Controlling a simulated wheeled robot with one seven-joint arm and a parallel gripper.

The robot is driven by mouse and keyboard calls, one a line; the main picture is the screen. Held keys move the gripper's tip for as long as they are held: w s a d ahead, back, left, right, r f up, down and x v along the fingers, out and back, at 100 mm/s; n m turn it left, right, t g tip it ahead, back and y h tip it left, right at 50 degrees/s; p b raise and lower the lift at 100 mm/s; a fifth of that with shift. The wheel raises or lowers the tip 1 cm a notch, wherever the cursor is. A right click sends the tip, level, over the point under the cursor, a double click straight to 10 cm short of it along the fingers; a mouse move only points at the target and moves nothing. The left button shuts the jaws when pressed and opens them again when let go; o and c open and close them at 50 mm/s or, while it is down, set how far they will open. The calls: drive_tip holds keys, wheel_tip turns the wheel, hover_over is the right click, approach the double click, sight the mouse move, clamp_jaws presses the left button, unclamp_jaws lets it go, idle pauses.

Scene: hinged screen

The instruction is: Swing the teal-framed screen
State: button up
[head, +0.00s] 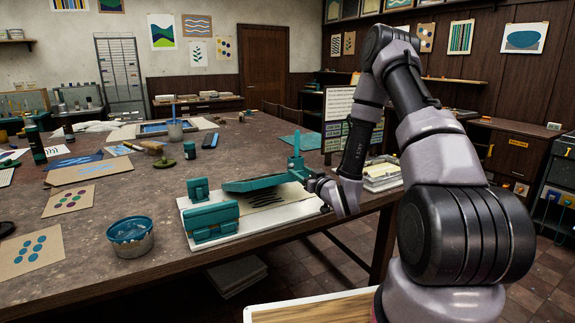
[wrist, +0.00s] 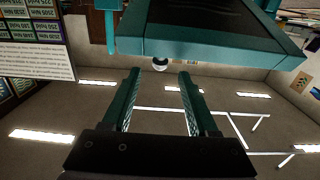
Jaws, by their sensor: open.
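The teal-framed screen (head: 262,182) is raised above a white baseboard (head: 228,242), beside teal hinge clamps (head: 212,222). A pale sheet with dark stripes (head: 268,197) shows under it. In the wrist view the frame (wrist: 215,46) and its dark mesh cross the top. A teal upright post (head: 297,145) stands by the screen's far side. My gripper (head: 312,180) is at the screen's right end. Contact cannot be told.
A blue-filled pot (head: 131,237) stands on the table left of the baseboard. Printed cards (head: 93,170) and jars lie further left. A stack of paper in a tray (head: 382,175) and a text board (head: 350,108) are behind my arm.

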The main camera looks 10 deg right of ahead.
drive_tip(key=x, duration=0.9)
drive_tip(key=shift+w+a, duration=0.1)
drive_tip(key=shift+w, duration=0.15)
clamp_jaws()
idle(1.0)
